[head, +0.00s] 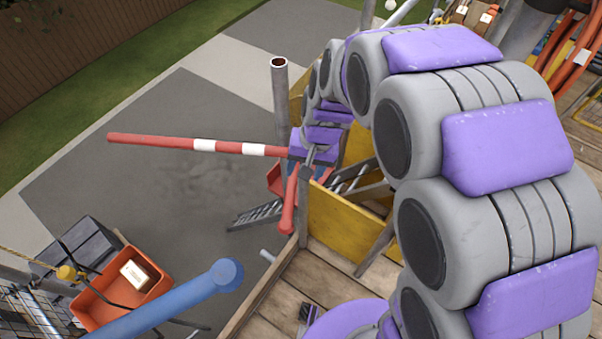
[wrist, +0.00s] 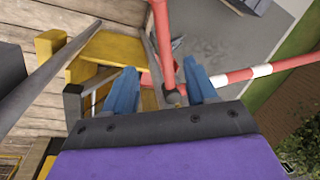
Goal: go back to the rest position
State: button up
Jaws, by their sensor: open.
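My arm arches from the lower right of the head view up and over to the scaffold's corner. My gripper (wrist: 160,85) shows in the wrist view as two blue fingers spread apart. Between and beyond them lie a red pole (wrist: 163,40) and a grey pole end (wrist: 172,98). I see nothing gripped. In the head view the far end of my arm is beside a red and white barrier pole (head: 175,142) and a grey upright post (head: 280,100).
Yellow boards (head: 345,222) and a metal ladder (head: 258,214) stand close by the arm's end. A wooden deck (head: 330,275) lies below. A blue pole (head: 175,300) and an orange crate (head: 95,305) are at lower left. Orange hoses (head: 575,65) hang at upper right. Open paving is at left.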

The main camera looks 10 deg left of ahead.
jog(key=shift+r, duration=0.1)
dwell(0.5)
jog(key=s+d+m+g+h+b, duration=0.1)
jog(key=s+d+b, duration=0.6)
jog(key=s+d, duration=1.5)
jog(key=shift+d+m+h, duration=0.5)
jog(key=shift+d+h, duration=0.1)
jog(key=shift+d, duration=0.35)
jog(key=shift+w, duration=0.1)
